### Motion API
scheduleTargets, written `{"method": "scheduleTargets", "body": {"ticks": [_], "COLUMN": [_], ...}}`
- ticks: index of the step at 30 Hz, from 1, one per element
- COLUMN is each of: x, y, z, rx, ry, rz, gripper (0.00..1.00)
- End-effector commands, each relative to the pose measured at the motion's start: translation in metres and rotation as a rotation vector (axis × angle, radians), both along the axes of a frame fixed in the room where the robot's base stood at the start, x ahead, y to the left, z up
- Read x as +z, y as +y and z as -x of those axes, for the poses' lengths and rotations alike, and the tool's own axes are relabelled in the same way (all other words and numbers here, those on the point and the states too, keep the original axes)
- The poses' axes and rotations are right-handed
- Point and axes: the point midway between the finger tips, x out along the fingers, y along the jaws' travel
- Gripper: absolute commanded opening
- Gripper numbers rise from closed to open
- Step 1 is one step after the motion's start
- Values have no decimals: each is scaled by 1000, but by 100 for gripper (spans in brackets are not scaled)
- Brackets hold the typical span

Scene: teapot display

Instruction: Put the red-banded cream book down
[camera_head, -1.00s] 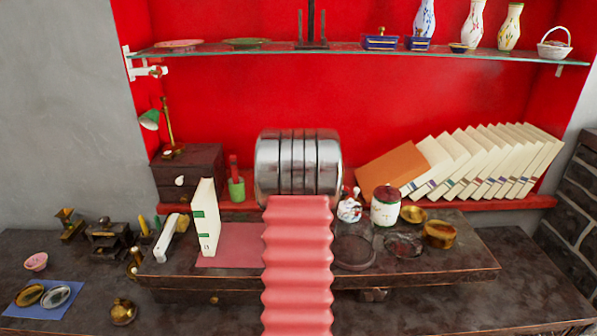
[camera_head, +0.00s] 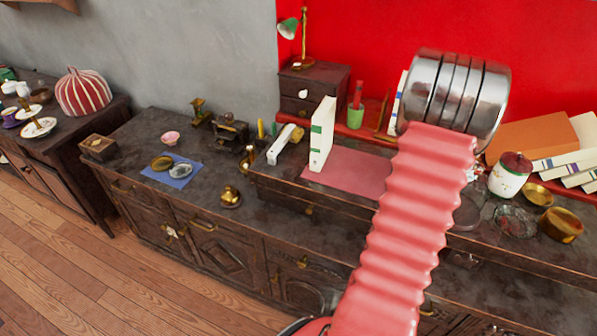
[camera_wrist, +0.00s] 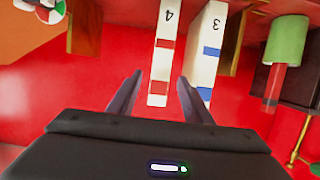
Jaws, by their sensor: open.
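The red-banded cream book (camera_wrist: 163,62), marked 4, shows its spine between the two fingers of my gripper (camera_wrist: 160,78) in the wrist view. The fingers are apart, with a gap on each side of the spine, and the book is not clamped. A blue-banded cream book (camera_wrist: 207,50), marked 3, stands beside it at the right finger. In the head view my arm's silver wrist hides the fingers and the red-banded book. One cream book edge (camera_head: 398,104) shows on the red shelf just left of the wrist; I cannot tell its band colour for sure.
A green-banded cream book (camera_head: 322,135) stands upright by the pink mat (camera_head: 350,170). A lidded jar (camera_head: 508,178) and leaning books (camera_head: 565,160) lie right.

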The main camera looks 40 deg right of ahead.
Motion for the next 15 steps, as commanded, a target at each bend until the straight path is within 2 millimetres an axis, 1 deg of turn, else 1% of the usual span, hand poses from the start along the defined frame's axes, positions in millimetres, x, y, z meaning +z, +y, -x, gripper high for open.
{"method": "scheduleTargets", "body": {"ticks": [2,5,8,11,12,14,15], "x": [1,6,17,31,37,46,50], "y": [2,13,36,72,89,117,135], "z": [-2,-13,-33,-59,-70,-86,-94], "rx": [4,21,56,107,131,167,190], "ry": [0,7,18,37,48,64,75], "rz": [-1,-11,-29,-59,-72,-94,-108], "gripper": [45,45,45,45,45,45,45]}}
